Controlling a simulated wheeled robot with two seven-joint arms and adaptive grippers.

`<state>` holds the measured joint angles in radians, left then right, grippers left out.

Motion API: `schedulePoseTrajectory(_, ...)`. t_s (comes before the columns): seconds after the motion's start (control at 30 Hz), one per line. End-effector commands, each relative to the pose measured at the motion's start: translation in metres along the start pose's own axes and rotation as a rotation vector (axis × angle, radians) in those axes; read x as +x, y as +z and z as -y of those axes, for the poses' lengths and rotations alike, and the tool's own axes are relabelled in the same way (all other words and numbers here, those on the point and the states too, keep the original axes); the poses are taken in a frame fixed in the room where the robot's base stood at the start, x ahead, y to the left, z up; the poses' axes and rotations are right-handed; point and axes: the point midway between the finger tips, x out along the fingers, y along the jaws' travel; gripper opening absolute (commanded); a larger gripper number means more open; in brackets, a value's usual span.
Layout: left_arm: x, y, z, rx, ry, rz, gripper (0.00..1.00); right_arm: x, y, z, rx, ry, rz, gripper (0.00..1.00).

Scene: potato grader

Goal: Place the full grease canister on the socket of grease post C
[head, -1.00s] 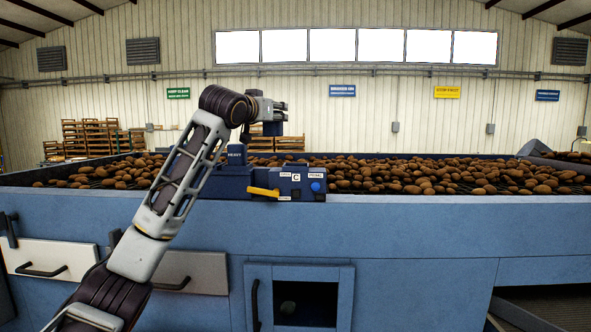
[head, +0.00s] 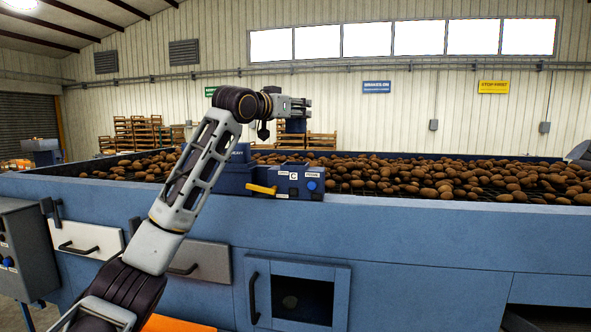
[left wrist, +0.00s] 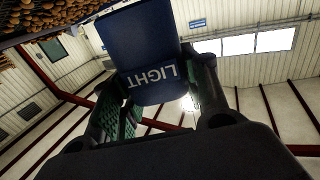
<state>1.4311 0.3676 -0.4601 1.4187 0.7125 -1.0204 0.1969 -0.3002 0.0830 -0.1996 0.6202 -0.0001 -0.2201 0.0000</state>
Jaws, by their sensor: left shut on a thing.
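Grease post C (head: 300,181) is a dark blue box on the grader's front rim, with a "C" plate, a blue knob and a yellow lever (head: 261,189). My left gripper (head: 306,107) is shut on a dark blue canister (head: 296,126), held above and behind the post, apart from it. In the left wrist view the canister (left wrist: 150,52) shows "LIGHT" upside down between the fingers. Another blue labelled block (head: 240,154) stands left of the C box, partly behind my arm. The socket cannot be made out. My right gripper is out of view.
The grader bed holds many potatoes (head: 430,178) behind the blue front wall (head: 430,230). Drawers (head: 85,238) and an open-windowed door (head: 300,297) are in the front. A grey control cabinet (head: 18,250) stands at left. The air around the canister looks clear.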

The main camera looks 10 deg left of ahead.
Motion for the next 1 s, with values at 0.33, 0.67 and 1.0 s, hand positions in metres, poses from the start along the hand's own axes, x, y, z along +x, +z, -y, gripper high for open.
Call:
schedulePoseTrajectory(0.33,0.000,0.000,0.000,0.001,0.000,-0.002,0.14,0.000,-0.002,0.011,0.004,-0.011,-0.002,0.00)
schedulePoseTrajectory(0.67,0.000,0.025,0.000,0.002,-0.001,0.000,0.14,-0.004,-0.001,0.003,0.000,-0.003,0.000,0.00)
schedulePoseTrajectory(1.0,0.000,0.054,0.000,0.001,-0.001,-0.002,0.14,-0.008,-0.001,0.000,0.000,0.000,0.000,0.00)
